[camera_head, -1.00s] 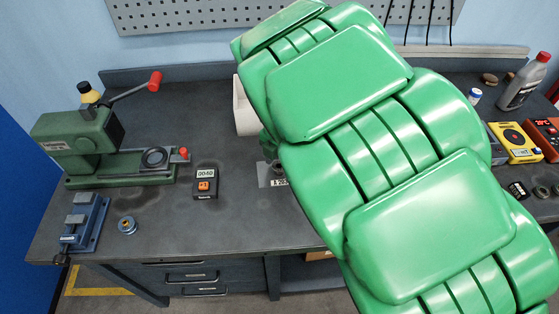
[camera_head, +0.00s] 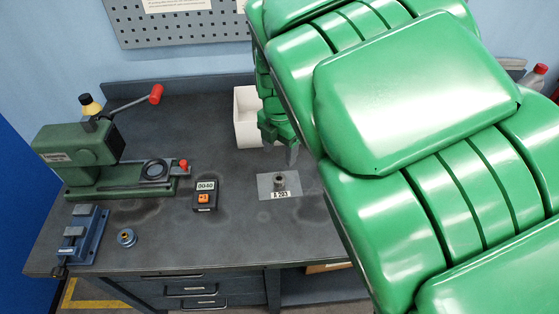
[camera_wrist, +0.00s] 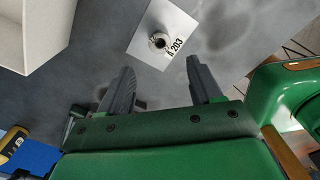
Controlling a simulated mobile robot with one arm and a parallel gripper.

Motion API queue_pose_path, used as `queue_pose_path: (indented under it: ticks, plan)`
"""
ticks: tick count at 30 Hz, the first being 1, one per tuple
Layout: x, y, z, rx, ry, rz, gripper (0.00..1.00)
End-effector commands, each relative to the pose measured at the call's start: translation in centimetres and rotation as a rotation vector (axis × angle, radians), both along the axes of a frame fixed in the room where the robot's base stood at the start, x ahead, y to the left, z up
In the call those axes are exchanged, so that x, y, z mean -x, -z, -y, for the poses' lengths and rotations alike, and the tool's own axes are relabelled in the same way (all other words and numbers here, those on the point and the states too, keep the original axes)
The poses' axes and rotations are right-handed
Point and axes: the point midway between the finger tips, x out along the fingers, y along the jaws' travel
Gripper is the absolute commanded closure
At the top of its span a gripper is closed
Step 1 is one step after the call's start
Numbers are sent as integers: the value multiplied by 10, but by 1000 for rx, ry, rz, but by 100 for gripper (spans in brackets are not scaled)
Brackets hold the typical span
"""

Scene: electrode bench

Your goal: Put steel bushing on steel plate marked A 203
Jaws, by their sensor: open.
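The steel plate marked A 203 (camera_head: 265,184) lies flat on the bench, right of the small black box. The steel bushing (camera_head: 280,180) stands on the plate, behind its A 203 label. In the wrist view the plate (camera_wrist: 178,22) and the bushing (camera_wrist: 157,41) lie beyond my fingertips, with the bushing near the label edge. My gripper (camera_wrist: 158,75) is open, with nothing between its two fingers. It is apart from the bushing.
A white bin (camera_head: 245,118) stands behind the plate. A black box with an orange button (camera_head: 205,196) is to its left. A green press (camera_head: 80,155), a blue vise (camera_head: 82,235) and a small metal ring (camera_head: 127,237) are farther left.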

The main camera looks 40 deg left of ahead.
Motion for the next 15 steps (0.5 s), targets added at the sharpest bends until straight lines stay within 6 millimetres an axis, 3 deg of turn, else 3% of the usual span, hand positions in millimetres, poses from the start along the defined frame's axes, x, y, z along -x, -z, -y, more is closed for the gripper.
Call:
queue_pose_path:
  ticks: [6,15]
  plan:
    - [-1,-20,-1,-3,0,2,36]
    - [0,-23,0,0,1,0,36]
